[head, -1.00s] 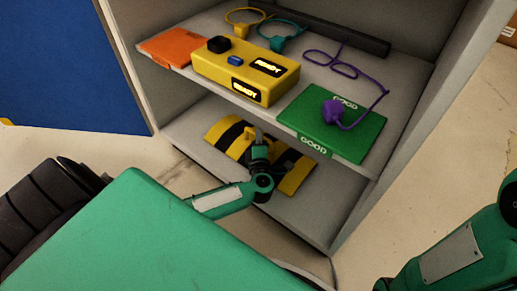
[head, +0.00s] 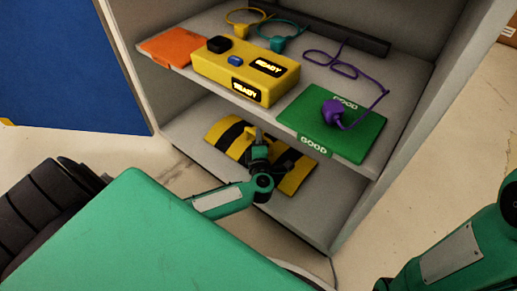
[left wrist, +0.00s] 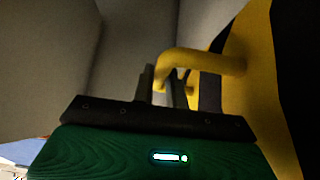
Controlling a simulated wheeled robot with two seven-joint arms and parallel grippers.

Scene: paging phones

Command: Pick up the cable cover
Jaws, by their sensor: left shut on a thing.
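The cable cover (head: 292,172) is a curved, yellow-and-black striped piece lying on the lower shelf. Its yellow handle (left wrist: 205,60) shows large in the left wrist view. My left gripper (head: 258,138) is at the middle of the cover and hides part of it. In the left wrist view its fingers (left wrist: 167,82) are shut on the handle. The cover still appears to rest on the shelf. My right arm shows at the lower right of the head view, but its gripper is out of frame.
The upper shelf (head: 215,45) overhangs the cover. It holds a yellow box (head: 215,68) marked READY, an orange pad (head: 170,47), a green GOOD pad (head: 365,138), a purple corded plug (head: 333,112) and yellow and teal loops. A side wall (head: 425,110) stands at right.

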